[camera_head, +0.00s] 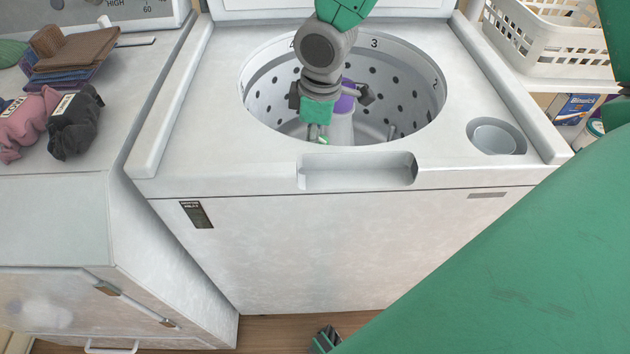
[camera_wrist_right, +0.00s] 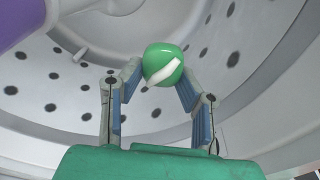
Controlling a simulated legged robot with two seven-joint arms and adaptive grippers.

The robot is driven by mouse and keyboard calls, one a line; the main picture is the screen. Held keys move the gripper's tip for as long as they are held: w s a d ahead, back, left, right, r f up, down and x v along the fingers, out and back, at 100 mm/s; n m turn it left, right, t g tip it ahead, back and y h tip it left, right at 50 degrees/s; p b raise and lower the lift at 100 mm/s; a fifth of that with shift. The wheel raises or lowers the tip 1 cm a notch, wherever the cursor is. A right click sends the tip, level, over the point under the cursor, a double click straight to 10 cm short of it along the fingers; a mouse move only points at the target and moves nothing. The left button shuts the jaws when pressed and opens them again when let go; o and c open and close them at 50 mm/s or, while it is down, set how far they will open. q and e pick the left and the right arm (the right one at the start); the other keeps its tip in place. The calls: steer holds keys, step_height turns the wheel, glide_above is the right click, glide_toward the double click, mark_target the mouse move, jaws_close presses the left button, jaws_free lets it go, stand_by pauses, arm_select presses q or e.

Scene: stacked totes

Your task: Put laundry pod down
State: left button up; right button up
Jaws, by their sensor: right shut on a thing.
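The laundry pod (camera_wrist_right: 163,66) is a small round green thing with a white stripe. In the right wrist view it sits between the fingertips of my right gripper (camera_wrist_right: 160,76), which is shut on it. In the head view my right gripper (camera_head: 319,128) points down into the open round drum (camera_head: 392,100) of the white washing machine (camera_head: 270,240). Only a small bit of the pod (camera_head: 322,140) shows at its fingertips there. The perforated drum wall (camera_wrist_right: 85,98) lies behind the pod in the wrist view.
A purple-topped agitator (camera_head: 345,103) stands in the drum close beside the right gripper. A round cup recess (camera_head: 495,138) is at the machine's front right. Folded and rolled cloths (camera_head: 75,122) lie on the left machine. A white basket (camera_head: 545,45) is at the back right.

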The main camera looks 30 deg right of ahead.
steer(key=f+b, duration=0.1)
steer(key=f, duration=0.4)
steer(key=f+b, duration=0.2)
steer(key=f, duration=0.4)
steer(key=f+b, duration=0.1)
steer(key=f, duration=0.4)
steer(key=shift+s+a+f+b, duration=0.1)
steer(key=shift+a+f+b, duration=0.15)
steer(key=shift+b, duration=0.15)
steer(key=shift+a+f, duration=0.15)
steer(key=shift+f, duration=0.15)
steer(key=shift+a+r, duration=0.15)
steer(key=shift+a, duration=0.2)
steer(key=shift+d+f, duration=0.45)
steer(key=shift+f, duration=0.25)
steer(key=o, duration=0.9)
steer(key=shift+a, duration=0.15)
steer(key=shift+a+r, duration=0.1)
steer(key=shift+a, duration=0.05)
